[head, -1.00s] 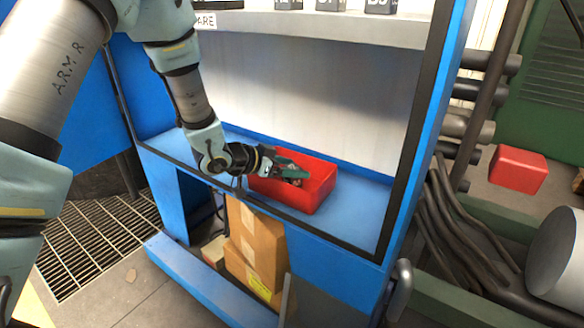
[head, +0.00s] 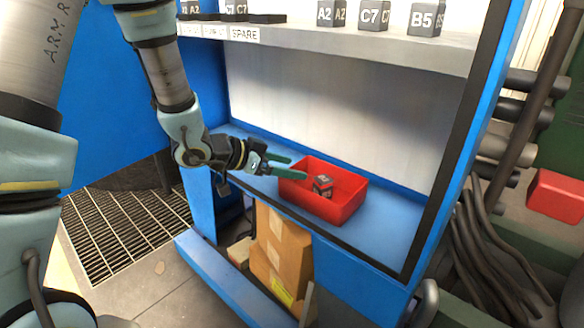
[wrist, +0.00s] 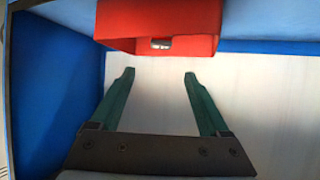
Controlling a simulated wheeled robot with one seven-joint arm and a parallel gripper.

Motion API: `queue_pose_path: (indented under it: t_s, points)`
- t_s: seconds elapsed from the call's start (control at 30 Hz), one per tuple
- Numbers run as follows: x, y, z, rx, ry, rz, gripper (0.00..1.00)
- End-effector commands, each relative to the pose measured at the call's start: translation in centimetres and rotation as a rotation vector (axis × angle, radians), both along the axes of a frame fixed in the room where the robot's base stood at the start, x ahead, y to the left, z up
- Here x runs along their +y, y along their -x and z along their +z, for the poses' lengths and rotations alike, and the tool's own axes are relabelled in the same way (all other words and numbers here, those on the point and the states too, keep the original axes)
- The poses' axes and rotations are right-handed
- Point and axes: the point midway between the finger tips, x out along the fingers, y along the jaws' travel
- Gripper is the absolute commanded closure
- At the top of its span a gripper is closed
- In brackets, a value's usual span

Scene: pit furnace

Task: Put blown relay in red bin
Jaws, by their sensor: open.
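The red bin (head: 345,210) sits on the blue lower shelf of the cabinet; its rim also shows at the top of the wrist view (wrist: 120,22). A small dark relay (head: 322,186) with light markings lies inside the bin, apart from my gripper. Its label is too small to read. In the wrist view only a little of the relay (wrist: 161,44) shows past the bin's wall. My gripper (head: 298,168) is open and empty, to the left of the bin, with its green fingertips near the bin's left edge.
Several grey relays marked A2, C7 and B5 (head: 425,18) stand on the upper shelf (head: 350,42), beside a SPARE label. The blue shelf is clear right of the bin. Cardboard boxes (head: 280,245) sit below. Another red box (head: 557,195) lies outside, right.

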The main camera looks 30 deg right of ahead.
Motion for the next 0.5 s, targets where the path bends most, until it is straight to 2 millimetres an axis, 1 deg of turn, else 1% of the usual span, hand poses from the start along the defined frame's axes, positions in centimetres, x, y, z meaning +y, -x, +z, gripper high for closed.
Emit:
queue_pose_path:
  t_s: [0.23,0.3,0.37,0.43,0.47,0.5]
  points:
    - [0.3,0.0,0.2,0.0,0.0,0.0,0.21]
    - [0.6,-0.6,0.2,-0.006,-0.007,0.019,0.21]
    - [1.4,-2.0,0.3,-0.021,-0.03,0.071,0.21]
    - [3.5,-4.9,0.5,-0.047,-0.083,0.184,0.21]
    - [4.8,-6.4,0.6,-0.06,-0.113,0.249,0.21]
    - [7.2,-8.6,0.7,-0.071,-0.165,0.35,0.21]
